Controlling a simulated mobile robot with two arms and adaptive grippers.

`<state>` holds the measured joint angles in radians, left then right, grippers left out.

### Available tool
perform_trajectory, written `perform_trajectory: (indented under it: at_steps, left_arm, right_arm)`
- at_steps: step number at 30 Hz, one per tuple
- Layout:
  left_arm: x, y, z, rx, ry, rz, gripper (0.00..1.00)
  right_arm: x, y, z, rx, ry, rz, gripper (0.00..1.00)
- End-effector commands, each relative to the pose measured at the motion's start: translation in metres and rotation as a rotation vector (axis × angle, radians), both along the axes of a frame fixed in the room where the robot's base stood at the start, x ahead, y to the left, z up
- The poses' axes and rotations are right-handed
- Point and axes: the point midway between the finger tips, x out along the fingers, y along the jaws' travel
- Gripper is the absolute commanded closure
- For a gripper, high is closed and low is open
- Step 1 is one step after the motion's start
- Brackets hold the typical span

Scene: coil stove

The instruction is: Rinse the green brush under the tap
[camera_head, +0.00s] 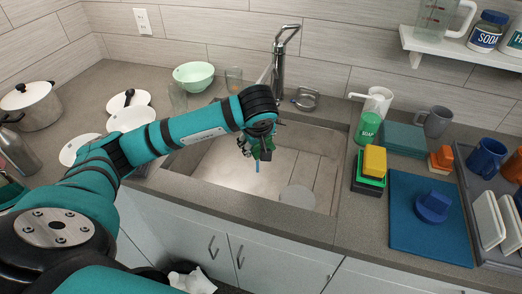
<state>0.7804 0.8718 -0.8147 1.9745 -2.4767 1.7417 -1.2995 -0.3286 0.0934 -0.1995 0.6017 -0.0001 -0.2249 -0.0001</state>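My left arm, teal and black, reaches in from the left over the sink (325,185). My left gripper (257,158) hangs pointing down over the basin, in front of the tap. Small dark green parts show at the gripper, with a thin blue piece below it. I cannot tell whether these are the green brush or finger parts, nor whether the fingers are shut. The chrome tap (279,70) stands behind the sink; its lower spout is partly behind my arm. No water stream can be made out. My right gripper is not in view.
Right of the sink are a green soap bottle (367,128), stacked yellow and green sponges (374,160), a blue board (415,220) and a dish rack (480,245). Left are white plates (131,118), a green bowl (194,75) and a pot (32,107). A round pale disc (297,198) lies in the basin.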

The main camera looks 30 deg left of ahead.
Motion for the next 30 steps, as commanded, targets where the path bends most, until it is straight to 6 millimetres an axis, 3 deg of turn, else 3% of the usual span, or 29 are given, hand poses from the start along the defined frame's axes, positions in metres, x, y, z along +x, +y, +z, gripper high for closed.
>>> perform_trajectory:
  at_steps: [4, 9, 14, 23, 30]
  left_arm:
    - [0.004, 0.003, 0.003, 0.006, -0.009, -0.006, 0.66]
    - [0.014, 0.010, 0.000, 0.004, -0.009, -0.004, 0.66]
    - [0.028, 0.018, -0.003, 0.004, -0.010, -0.005, 0.66]
    - [0.053, 0.034, -0.010, 0.004, -0.010, -0.003, 0.66]
    - [0.073, 0.047, -0.014, 0.003, -0.010, -0.004, 0.66]
  right_arm:
    - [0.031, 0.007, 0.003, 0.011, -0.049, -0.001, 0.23]
    - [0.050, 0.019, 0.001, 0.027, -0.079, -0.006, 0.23]
    - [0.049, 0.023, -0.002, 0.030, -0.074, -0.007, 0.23]
    - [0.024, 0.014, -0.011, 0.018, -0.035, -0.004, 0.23]
    - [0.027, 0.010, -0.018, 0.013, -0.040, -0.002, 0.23]
